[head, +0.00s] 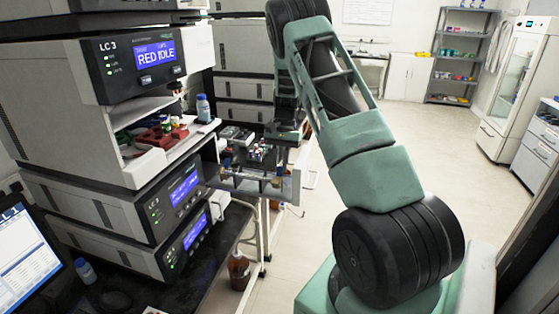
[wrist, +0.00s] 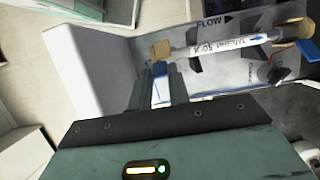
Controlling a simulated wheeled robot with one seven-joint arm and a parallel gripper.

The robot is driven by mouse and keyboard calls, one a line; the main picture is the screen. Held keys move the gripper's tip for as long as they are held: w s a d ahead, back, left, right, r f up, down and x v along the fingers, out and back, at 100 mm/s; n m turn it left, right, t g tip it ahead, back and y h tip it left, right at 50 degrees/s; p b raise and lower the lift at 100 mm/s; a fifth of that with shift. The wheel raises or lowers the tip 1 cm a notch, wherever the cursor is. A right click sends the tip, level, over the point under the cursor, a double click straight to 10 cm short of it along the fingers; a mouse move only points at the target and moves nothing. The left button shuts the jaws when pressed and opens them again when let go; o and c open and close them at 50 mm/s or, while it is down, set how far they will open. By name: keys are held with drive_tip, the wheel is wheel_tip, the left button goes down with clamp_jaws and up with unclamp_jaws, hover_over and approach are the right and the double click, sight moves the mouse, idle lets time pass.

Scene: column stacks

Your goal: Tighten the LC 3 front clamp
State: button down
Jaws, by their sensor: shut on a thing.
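The LC 3 unit (head: 128,65) stands at upper left in the head view; its display reads "RED IDLE". A pulled-out tray (head: 245,183) sticks out from its stack. In the wrist view, a white column labelled "K-05 PHENYL" (wrist: 232,46) lies across a grey panel marked "FLOW" with an arrow. The column has tan end fittings and dark holders around it. My gripper (wrist: 160,72) is shut on a small blue clamp lever (wrist: 160,88), just below the column's left end fitting. A second blue lever (wrist: 279,75) shows near the right end. The fingers partly hide the gripped lever.
Red and dark items and a blue-capped bottle (head: 203,108) sit on the shelf under LC 3. A monitor (head: 28,260) and a brown bottle (head: 238,271) are lower left. The floor to the right is open, with shelves (head: 462,55) and a glass-door cabinet (head: 512,85) behind.

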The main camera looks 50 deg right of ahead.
drive_tip(key=shift+w+d+y, duration=0.1)
drive_tip(key=shift+d+y, duration=0.15)
drive_tip(key=shift+y, duration=0.05)
idle(0.4)
drive_tip(key=c, duration=1.3)
unclamp_jaws()
drive_tip(key=b+v, duration=0.1)
drive_tip(key=v, duration=0.4)
drive_tip(key=b+v, duration=0.1)
drive_tip(key=v, duration=0.5)
drive_tip(key=b+v, duration=0.1)
drive_tip(key=v, duration=0.5)
drive_tip(key=shift+w+r, duration=0.1)
drive_tip(key=shift+w, duration=0.2)
